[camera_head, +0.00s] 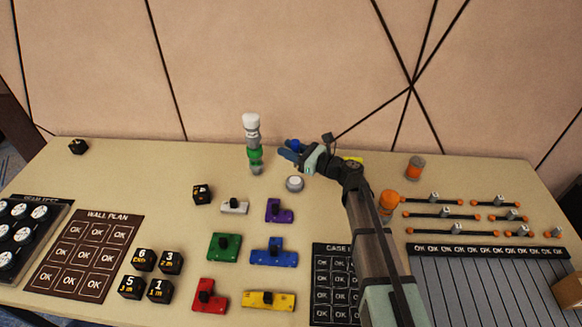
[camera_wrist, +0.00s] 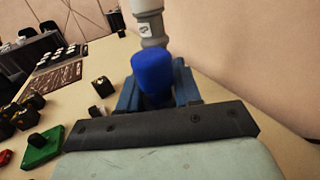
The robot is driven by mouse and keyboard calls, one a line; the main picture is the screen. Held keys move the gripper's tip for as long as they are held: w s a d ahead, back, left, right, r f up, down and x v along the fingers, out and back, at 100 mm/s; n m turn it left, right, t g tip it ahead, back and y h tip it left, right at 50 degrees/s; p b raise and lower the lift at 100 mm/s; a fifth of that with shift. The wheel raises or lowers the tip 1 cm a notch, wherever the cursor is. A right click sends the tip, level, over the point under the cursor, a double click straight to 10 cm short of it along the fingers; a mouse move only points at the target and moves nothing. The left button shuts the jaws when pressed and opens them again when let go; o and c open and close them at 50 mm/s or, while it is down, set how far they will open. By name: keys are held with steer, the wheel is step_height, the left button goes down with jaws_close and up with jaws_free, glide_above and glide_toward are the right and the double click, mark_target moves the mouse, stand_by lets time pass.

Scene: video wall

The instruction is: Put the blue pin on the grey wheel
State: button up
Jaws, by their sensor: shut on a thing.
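My gripper (camera_head: 287,152) is shut on the blue pin (camera_wrist: 152,72), which stands up between the blue fingers in the wrist view. The pin's rounded top also shows in the head view (camera_head: 295,144); its lower part is hidden by the fingers. A small round grey piece (camera_head: 294,184), which looks like the grey wheel, lies on the table just below the gripper in the head view. The pin is apart from it. A stack of white, grey and green pieces (camera_head: 254,155) stands upright left of the gripper; its grey part shows behind the pin in the wrist view (camera_wrist: 150,25).
An orange and grey piece (camera_head: 414,168) stands to the right, and a yellow piece (camera_head: 353,160) is partly behind my arm. Coloured knobbed blocks and black numbered cubes lie in front. Slider rows are at the right. The back left table is mostly clear.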

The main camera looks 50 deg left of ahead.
mark_target(298, 150)
steer(key=shift+f, duration=2.95)
steer(key=shift+f, duration=0.2)
steer(key=o, duration=1.1)
steer(key=shift+r, duration=0.15)
steer(key=shift+w+d, duration=0.1)
steer(key=shift+d, duration=0.25)
steer(key=v, duration=0.4)
steer(key=shift+d, duration=0.15)
steer(key=shift+w+r, duration=0.1)
steer(key=shift+r, duration=3.45)
